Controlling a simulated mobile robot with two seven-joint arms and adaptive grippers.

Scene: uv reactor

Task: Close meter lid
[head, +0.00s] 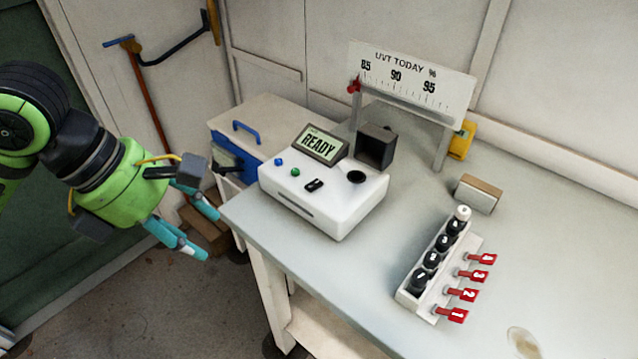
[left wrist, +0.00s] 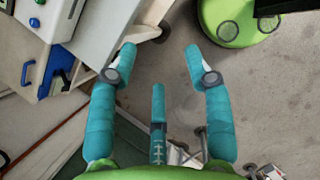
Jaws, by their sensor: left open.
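The white meter (head: 325,200) stands on the grey table, and its display reads READY. Its dark, box-like lid (head: 376,147) stands raised at the back right of the meter. The round dark well (head: 356,177) in front of the lid is uncovered. My left gripper (head: 208,232) is off the table's left edge, left of the meter and apart from it. Its teal fingers are spread and empty, as the left wrist view also shows (left wrist: 160,65). A corner of the meter seems to show at that view's top left. My right gripper is in neither view.
A rack with dark numbered vials (head: 433,258) and red tags stands right of the meter. A UVT scale board (head: 412,82) rises behind. A small block (head: 478,194) lies on the table. A cabinet with a blue handle (head: 246,131) stands behind left. The table between meter and rack is clear.

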